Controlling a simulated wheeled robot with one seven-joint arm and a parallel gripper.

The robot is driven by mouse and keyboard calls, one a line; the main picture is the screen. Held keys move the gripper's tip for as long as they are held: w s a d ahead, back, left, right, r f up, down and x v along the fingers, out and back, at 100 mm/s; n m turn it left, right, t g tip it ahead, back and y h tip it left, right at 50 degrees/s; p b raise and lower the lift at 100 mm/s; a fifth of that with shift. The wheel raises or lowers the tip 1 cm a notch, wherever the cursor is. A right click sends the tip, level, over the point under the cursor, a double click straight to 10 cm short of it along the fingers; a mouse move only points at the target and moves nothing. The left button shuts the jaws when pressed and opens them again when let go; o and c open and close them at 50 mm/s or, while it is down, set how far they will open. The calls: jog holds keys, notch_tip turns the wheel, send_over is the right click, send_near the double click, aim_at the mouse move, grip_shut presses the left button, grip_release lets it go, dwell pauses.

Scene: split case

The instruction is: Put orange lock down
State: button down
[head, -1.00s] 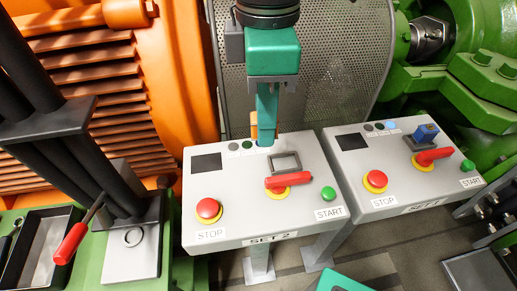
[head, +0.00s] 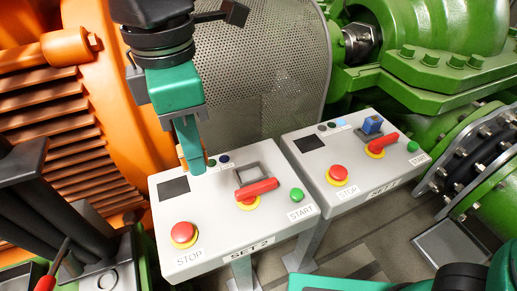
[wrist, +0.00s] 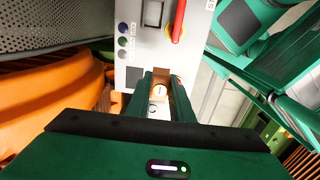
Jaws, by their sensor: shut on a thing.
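My gripper (head: 192,165) is shut on the orange lock (head: 181,156), which shows only as a thin orange edge beside the green fingers in the head view. In the wrist view the lock (wrist: 160,89) sits between the two fingers (wrist: 160,78); much of it is hidden. The gripper is over the far edge of the grey SET 2 panel (head: 215,235), between its dark screen (head: 173,188) and its small lamps (head: 223,159). I cannot tell whether the lock touches the panel.
SET 2 carries a red stop button (head: 184,234), a red handle (head: 256,189), a square frame (head: 247,173) and a green start button (head: 297,195). The SET 1 panel (head: 345,150) stands right, with a blue block (head: 373,124). A perforated guard (head: 262,85) rises behind.

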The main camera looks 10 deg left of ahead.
jog(key=w+d+f, duration=0.4)
jog(key=w, duration=0.1)
jog(key=w+d+f, duration=0.2)
jog(key=d, duration=0.1)
jog(key=shift+w+f, duration=0.2)
jog(key=shift+w, duration=0.2)
jog(key=shift+f, duration=2)
jog(key=shift+f, duration=0.15)
jog(key=shift+d+f, duration=0.1)
jog(key=shift+f, duration=0.1)
